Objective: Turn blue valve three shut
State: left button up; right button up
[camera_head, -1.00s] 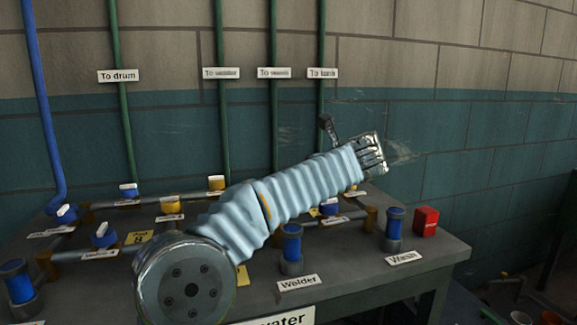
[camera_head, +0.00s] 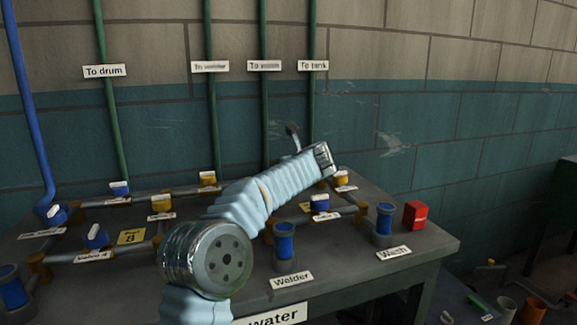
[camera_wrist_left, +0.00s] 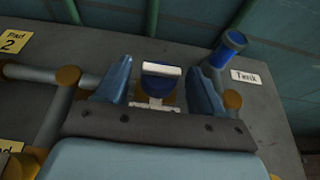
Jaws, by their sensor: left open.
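In the left wrist view a blue valve (camera_wrist_left: 160,82) with a white handle bar on top sits between the two fingers of my left gripper (camera_wrist_left: 160,92). The fingers are apart, one on each side of the valve, and I cannot tell whether they touch it. In the head view my left arm reaches over the bench and hides its fingers and part of the valve row. Other blue valves with white handles stand at the left (camera_head: 97,237), and one stands at the right (camera_head: 320,203). The number label of the valve between my fingers is not readable. My right gripper is not in view.
Yellow valves (camera_head: 208,180) and grey pipes share the bench (camera_head: 345,258). Blue-topped cylinders stand at the Welder (camera_head: 285,245) and Wash (camera_head: 383,222) labels, and one at the Tank label (camera_wrist_left: 228,46). A red box (camera_head: 415,214) stands at the right. Green pipes run up the wall behind.

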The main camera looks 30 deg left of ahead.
pick_arm(q)
jog(key=c, duration=1)
jog(key=shift+m+t+h, duration=0.3)
jog(key=shift+h, duration=0.1)
jog(key=shift+s+a+m+t+h, duration=0.15)
jog(key=shift+m+t+h, duration=0.25)
jog(key=shift+m+h, duration=0.1)
jog(key=m+h, duration=0.1)
jog(key=m+t+h, duration=0.1)
jog(key=m, duration=0.1)
jog(key=m+t+h, duration=0.1)
jog(key=h, duration=0.1)
jog(key=shift+s+a, duration=0.15)
jog(key=shift+a, duration=0.2)
jog(key=m+t+h, duration=0.1)
jog(key=m+h, duration=0.1)
jog(key=shift+a+m+h, duration=0.15)
jog(key=shift+m+h, duration=0.15)
jog(key=shift+h, duration=0.1)
jog(key=shift+m+h, duration=1)
jog(key=shift+h, duration=0.1)
